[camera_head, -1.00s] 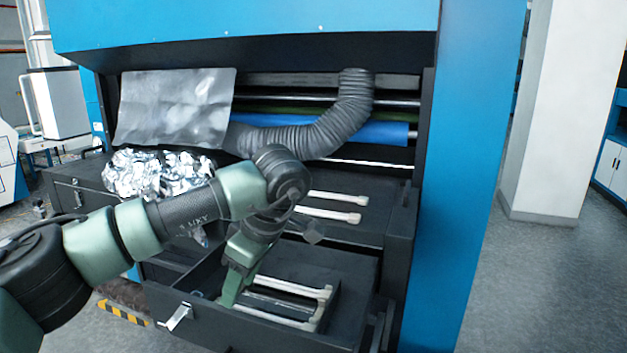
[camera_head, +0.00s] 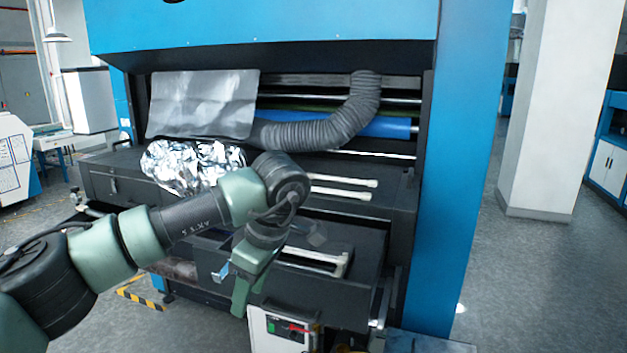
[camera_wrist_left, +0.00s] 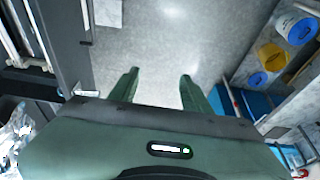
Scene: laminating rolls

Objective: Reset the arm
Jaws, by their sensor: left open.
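My left arm comes in from the left in the head view. Its gripper (camera_head: 243,290) points down in front of the machine's open lower drawer (camera_head: 345,300). In the left wrist view the two green fingers (camera_wrist_left: 158,88) stand apart with only grey floor between them, so the gripper is open and empty. In the head view the fingers overlap one another. My right gripper is not in view.
The blue and black machine (camera_head: 468,150) holds a grey hose (camera_head: 340,125), a silver sheet (camera_head: 203,103) and crumpled foil (camera_head: 185,163). White bars (camera_head: 345,182) lie on the upper drawer. A white and black box (camera_head: 283,330) stands below. Bins (camera_wrist_left: 272,57) show in the left wrist view.

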